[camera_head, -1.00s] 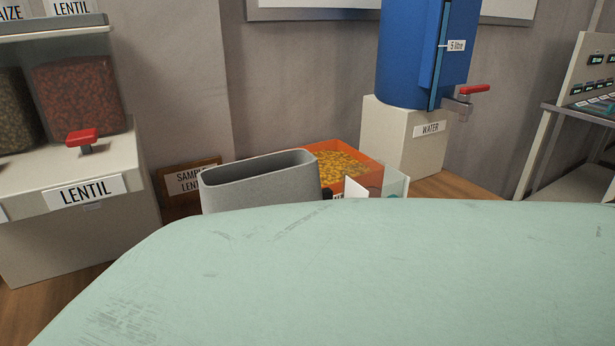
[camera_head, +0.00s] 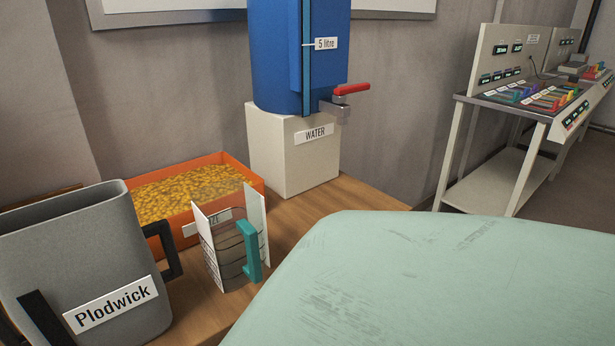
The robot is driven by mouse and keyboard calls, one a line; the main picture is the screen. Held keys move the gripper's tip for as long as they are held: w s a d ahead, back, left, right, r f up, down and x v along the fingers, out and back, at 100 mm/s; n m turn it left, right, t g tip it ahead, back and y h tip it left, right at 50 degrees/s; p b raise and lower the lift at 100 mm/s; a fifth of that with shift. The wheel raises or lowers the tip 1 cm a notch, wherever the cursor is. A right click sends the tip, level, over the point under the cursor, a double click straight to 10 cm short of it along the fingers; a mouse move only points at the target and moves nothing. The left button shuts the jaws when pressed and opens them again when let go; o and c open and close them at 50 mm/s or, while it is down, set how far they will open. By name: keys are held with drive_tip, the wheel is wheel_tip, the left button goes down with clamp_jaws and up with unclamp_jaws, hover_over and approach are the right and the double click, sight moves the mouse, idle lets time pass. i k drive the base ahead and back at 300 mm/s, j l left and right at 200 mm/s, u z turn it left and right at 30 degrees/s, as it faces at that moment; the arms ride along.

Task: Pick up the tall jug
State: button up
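A clear jug-like vessel (camera_head: 226,262) with dark bands and a teal handle (camera_head: 249,250) stands on the wooden counter, left of centre. White upright panels stand at its sides. My gripper is not in view. The lower right is hidden by a pale green scuffed shape close to the camera.
A grey bin (camera_head: 81,264) labelled Plodwick, with dark handles, stands left of the vessel. An orange tray (camera_head: 258,178) of yellow grains lies behind. A blue water tank (camera_head: 275,55) sits on a pale block (camera_head: 270,160). A control desk (camera_head: 497,105) stands right. Some counter (camera_head: 340,198) is bare.

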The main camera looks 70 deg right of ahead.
sight(229, 215)
drive_tip(key=z, duration=1.6)
drive_tip(key=j+z, duration=0.45)
drive_tip(key=k+j+z, duration=0.15)
drive_tip(key=z, duration=0.25)
drive_tip(key=k+j, duration=0.2)
drive_tip(key=j, duration=0.15)
drive_tip(key=k+j, duration=0.2)
drive_tip(key=j, duration=0.2)
drive_tip(key=k+j, duration=0.25)
drive_tip(key=k+l+u, duration=0.15)
drive_tip(key=l, duration=0.35)
drive_tip(key=l+u, duration=0.15)
drive_tip(key=l, duration=0.4)
drive_tip(key=i+j, duration=0.35)
drive_tip(key=j, duration=0.1)
